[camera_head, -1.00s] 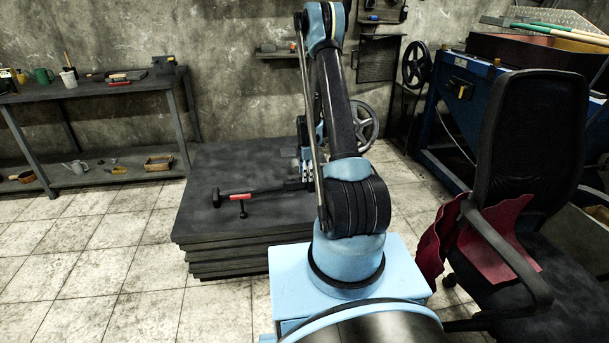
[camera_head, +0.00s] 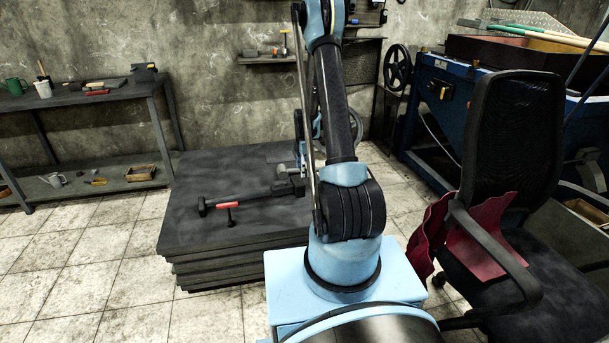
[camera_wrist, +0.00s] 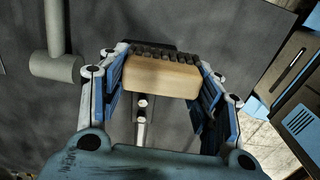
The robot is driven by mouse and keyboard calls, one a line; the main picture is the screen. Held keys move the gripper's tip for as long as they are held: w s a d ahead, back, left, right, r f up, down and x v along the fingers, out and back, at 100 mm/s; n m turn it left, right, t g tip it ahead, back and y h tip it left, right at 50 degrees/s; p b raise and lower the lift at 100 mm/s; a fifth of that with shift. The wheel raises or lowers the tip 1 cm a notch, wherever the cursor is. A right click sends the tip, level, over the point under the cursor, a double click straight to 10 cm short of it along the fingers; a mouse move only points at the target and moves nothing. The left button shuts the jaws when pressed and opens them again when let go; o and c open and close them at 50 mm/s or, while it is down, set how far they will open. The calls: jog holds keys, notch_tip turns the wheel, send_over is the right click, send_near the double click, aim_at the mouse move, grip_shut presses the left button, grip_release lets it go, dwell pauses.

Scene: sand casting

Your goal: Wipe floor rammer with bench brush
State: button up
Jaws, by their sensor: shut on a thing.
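My gripper (camera_wrist: 160,88) is shut on the bench brush (camera_wrist: 162,76), a pale wooden block with dark bristles along its far edge. In the head view my arm hides most of the gripper and the brush. A long dark tool with a red section and a short side handle, which looks like the floor rammer (camera_head: 255,197), lies on the dark stack of plates (camera_head: 195,228).
A grey T-shaped piece (camera_wrist: 55,66) lies left of the brush in the wrist view. An office chair (camera_head: 515,140) with a red cloth (camera_head: 485,225) stands at right, before a blue machine (camera_head: 440,120). A workbench (camera_head: 75,103) stands at left. Floor tiles at left are clear.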

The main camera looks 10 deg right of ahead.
jog(key=shift+r, duration=1.65)
